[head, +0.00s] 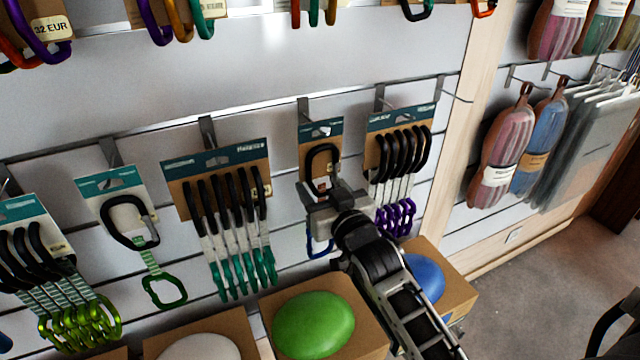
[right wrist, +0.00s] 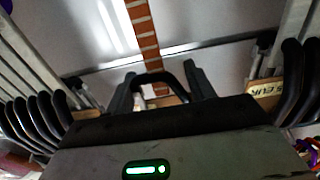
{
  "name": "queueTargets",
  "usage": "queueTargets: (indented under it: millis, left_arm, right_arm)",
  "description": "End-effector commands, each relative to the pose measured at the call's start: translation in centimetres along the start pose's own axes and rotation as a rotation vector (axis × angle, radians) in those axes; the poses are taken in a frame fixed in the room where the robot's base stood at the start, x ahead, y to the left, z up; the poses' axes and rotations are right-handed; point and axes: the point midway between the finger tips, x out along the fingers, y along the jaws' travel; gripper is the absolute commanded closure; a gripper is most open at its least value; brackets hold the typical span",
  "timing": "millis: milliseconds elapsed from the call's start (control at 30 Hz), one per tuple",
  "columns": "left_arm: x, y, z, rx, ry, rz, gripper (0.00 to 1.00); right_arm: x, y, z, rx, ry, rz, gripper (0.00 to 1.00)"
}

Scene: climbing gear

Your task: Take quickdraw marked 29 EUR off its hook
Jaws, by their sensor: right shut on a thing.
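A single quickdraw with a black upper carabiner (head: 322,158) and a blue lower carabiner (head: 316,246) hangs with its teal-and-brown card (head: 321,130) on a hook. I cannot read a 29 EUR mark on it. My right gripper (head: 325,190) is shut on this quickdraw, just below the top of its black carabiner, and covers its middle. In the right wrist view the gripper's fingers (right wrist: 162,85) stand on either side of the dark carabiner, in front of the card. My left gripper is not in view.
A pack of several quickdraws with green ends (head: 230,240) hangs close on the left, and one with purple ends (head: 396,180) close on the right. Below stand boxes with a green hold (head: 312,324) and a blue hold (head: 425,278).

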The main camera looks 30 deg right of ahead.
Motion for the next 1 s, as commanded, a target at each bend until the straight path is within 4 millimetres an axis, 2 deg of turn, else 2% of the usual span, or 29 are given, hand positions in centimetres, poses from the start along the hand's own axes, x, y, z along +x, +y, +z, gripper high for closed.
queueTargets:
  millis: [133,600,1000]
  left_arm:
    - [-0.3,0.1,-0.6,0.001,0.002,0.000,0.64]
    - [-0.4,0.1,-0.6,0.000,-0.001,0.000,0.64]
    - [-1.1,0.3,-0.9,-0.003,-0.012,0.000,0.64]
  right_arm:
    - [-0.6,0.0,-0.4,0.000,0.003,0.000,0.71]
    - [-0.9,0.0,-0.3,0.000,0.002,0.000,0.71]
    - [-2.4,0.0,-0.6,-0.001,0.003,0.000,0.71]
